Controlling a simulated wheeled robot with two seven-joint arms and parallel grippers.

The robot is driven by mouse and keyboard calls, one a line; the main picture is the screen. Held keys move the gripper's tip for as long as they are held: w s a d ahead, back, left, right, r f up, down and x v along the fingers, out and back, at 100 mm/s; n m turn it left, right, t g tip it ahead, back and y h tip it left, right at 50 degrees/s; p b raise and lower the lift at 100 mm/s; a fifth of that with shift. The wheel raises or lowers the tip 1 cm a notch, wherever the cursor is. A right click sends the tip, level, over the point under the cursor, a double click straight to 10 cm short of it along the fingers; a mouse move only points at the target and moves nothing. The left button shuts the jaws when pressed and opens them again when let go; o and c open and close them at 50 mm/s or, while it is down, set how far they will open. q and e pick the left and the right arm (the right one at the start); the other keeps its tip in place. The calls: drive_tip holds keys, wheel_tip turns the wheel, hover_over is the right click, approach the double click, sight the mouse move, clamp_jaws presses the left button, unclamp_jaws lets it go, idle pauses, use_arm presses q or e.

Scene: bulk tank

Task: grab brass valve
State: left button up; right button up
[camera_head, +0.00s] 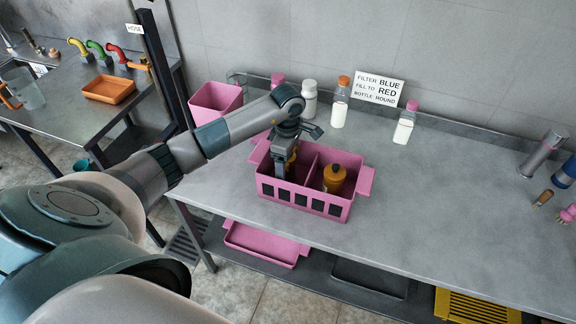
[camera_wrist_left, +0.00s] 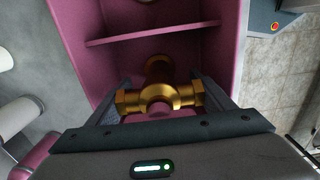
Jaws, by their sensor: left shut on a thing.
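The brass valve (camera_wrist_left: 159,93) is a gold tee-shaped fitting with hex ends. It sits between the two fingers of my left gripper (camera_wrist_left: 162,88), which is shut on it. In the head view my left gripper (camera_head: 286,168) reaches down into the left compartment of the pink divided crate (camera_head: 366,181). Only a small gold patch of the valve shows there, behind the fingers. In the wrist view the pink crate walls and divider surround the valve. I cannot tell whether it touches the crate floor. My right gripper is not in view.
Behind stand a pink bin (camera_head: 215,103), white bottles (camera_head: 340,106) and a lettered sign (camera_head: 379,88). The counter (camera_head: 450,190) right of the crate is mostly clear. Tools lie at the far right.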

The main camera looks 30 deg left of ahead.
use_arm(q)
drive_tip(key=shift+r, duration=0.15)
drive_tip(key=shift+w+r+b, duration=0.1)
drive_tip(key=shift+r+b, duration=0.25)
drive_tip(key=shift+r, duration=0.2)
wheel_tip(320, 180, up, 8)
drive_tip(key=b, duration=0.3)
drive_tip(key=shift+f, duration=0.25)
drive_tip(key=shift+r, duration=0.6)
drive_tip(key=shift+r, duration=0.1)
